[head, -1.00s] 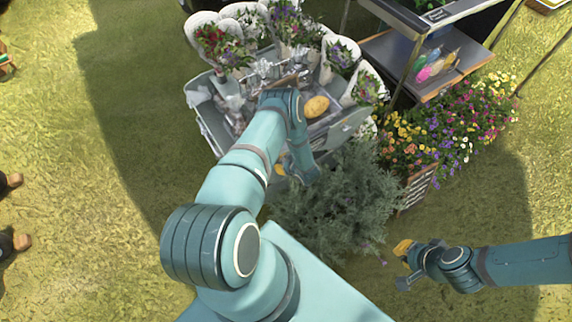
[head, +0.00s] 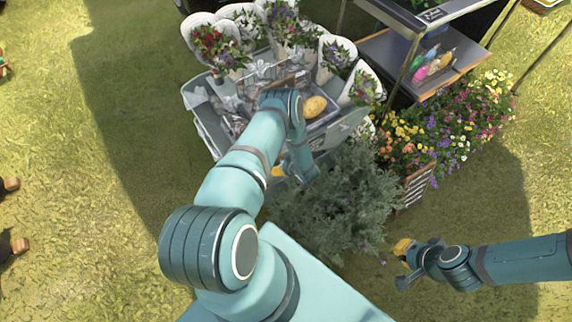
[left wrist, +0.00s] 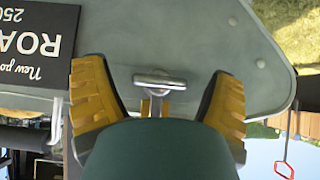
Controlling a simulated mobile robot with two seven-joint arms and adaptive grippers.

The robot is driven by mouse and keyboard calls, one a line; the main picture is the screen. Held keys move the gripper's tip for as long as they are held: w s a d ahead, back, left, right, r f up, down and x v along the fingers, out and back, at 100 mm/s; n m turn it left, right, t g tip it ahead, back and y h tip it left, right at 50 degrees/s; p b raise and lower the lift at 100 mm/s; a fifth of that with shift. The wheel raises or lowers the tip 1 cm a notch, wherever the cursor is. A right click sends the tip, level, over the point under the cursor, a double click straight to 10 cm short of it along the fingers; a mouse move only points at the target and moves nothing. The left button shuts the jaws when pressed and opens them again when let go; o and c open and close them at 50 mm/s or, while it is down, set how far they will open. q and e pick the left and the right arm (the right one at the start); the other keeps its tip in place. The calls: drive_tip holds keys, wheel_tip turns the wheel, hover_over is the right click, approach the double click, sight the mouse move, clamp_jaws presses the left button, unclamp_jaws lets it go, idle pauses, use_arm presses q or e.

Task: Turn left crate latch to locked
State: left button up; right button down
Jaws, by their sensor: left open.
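The left crate latch (left wrist: 158,80) is a small metal T-handle on a grey crate panel (left wrist: 190,40) in the left wrist view. My left gripper (left wrist: 158,95) is open, with one yellow finger on each side of the latch handle. No clear contact between fingers and handle shows. In the head view my left arm reaches over the grey crate (head: 203,122) and hides much of it; only a bit of yellow finger (head: 278,171) shows. The latch is hidden in the head view. My right gripper (head: 403,262) is low at the right, over grass, away from the crate.
A dark sign (left wrist: 35,45) sits beside the latch, upside down in the left wrist view. White flower buckets (head: 338,55) stand behind the crate. A grey-green bush (head: 335,200), a planter of bright flowers (head: 445,130) and a shelf stand (head: 400,60) crowd the right. Grass at left is open.

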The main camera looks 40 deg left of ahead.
use_arm(q)
drive_tip(key=v, duration=1.2)
drive_tip(key=d+r+m+t+h, duration=0.2)
drive_tip(key=d+r+m+h, duration=0.6)
drive_tip(key=d, duration=0.5)
drive_tip(key=s+d+r+m+g+h, duration=0.2)
drive_tip(key=s+d+r+m+h, duration=0.2)
drive_tip(key=s+d+r, duration=0.4)
drive_tip(key=shift+s+d+r+m+g, duration=0.3)
drive_tip(key=shift+s+r+m, duration=0.1)
drive_tip(key=shift+s+r, duration=0.3)
